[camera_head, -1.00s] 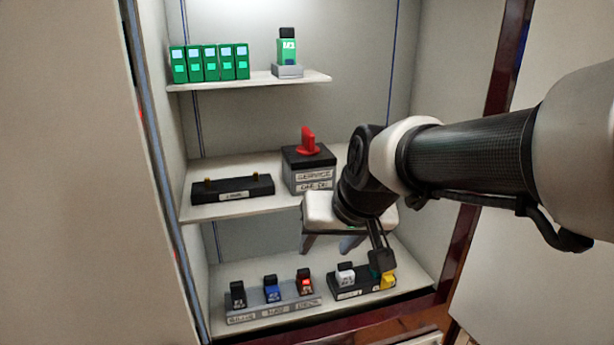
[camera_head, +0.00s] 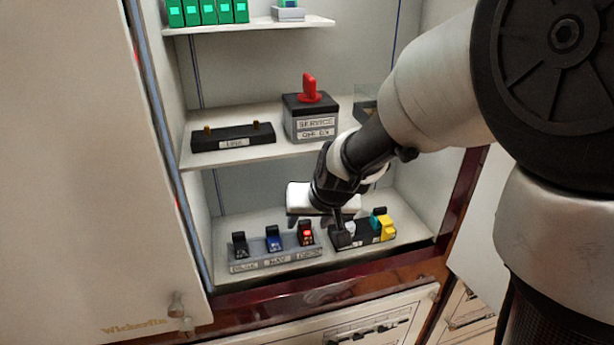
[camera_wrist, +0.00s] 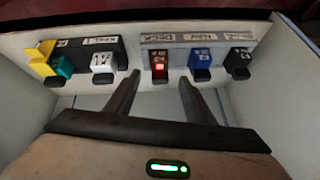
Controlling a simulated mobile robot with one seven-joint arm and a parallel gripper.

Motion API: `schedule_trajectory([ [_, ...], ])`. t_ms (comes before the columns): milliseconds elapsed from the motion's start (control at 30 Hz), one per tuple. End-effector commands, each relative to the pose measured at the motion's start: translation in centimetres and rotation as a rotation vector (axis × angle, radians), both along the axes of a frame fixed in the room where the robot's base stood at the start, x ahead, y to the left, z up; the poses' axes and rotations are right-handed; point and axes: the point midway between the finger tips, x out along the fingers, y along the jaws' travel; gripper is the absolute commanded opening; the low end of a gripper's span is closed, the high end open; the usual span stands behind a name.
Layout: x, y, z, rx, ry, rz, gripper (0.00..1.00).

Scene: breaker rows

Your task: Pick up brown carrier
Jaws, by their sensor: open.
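The brown carrier (camera_head: 305,233) is a small reddish-brown block with a dark handle and a lit red patch. It stands at the right end of the grey rack (camera_head: 275,262) on the lowest shelf. In the wrist view the brown carrier (camera_wrist: 159,66) appears between my two fingertips. My gripper (camera_head: 318,218) is open and empty, above and just beside the carrier in the head view. In the wrist view my gripper (camera_wrist: 160,95) has its fingers spread on either side of the carrier's line, and I see no contact.
Blue (camera_head: 273,240) and black (camera_head: 240,246) carriers stand left in the same rack. A black holder (camera_head: 350,241) close right bears white, teal (camera_head: 377,218) and yellow (camera_head: 387,230) blocks. The middle shelf (camera_head: 270,153) with the service switch (camera_head: 311,115) is above.

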Motion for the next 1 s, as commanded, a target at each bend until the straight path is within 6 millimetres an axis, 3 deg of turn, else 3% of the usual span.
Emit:
schedule_trajectory([
  [100,0.75,0.3,-1.48,0.0,0.002,0.0,0.49],
  [400,1.1,0.42,-1.79,0.0,-0.001,0.0,0.49],
  [467,1.1,0.42,-1.79,0.0,-0.001,0.0,0.42],
  [700,1.07,0.42,-1.79,0.0,0.0,0.0,0.02],
  [1000,1.05,0.56,-1.73,0.002,-0.001,0.001,0.0],
])
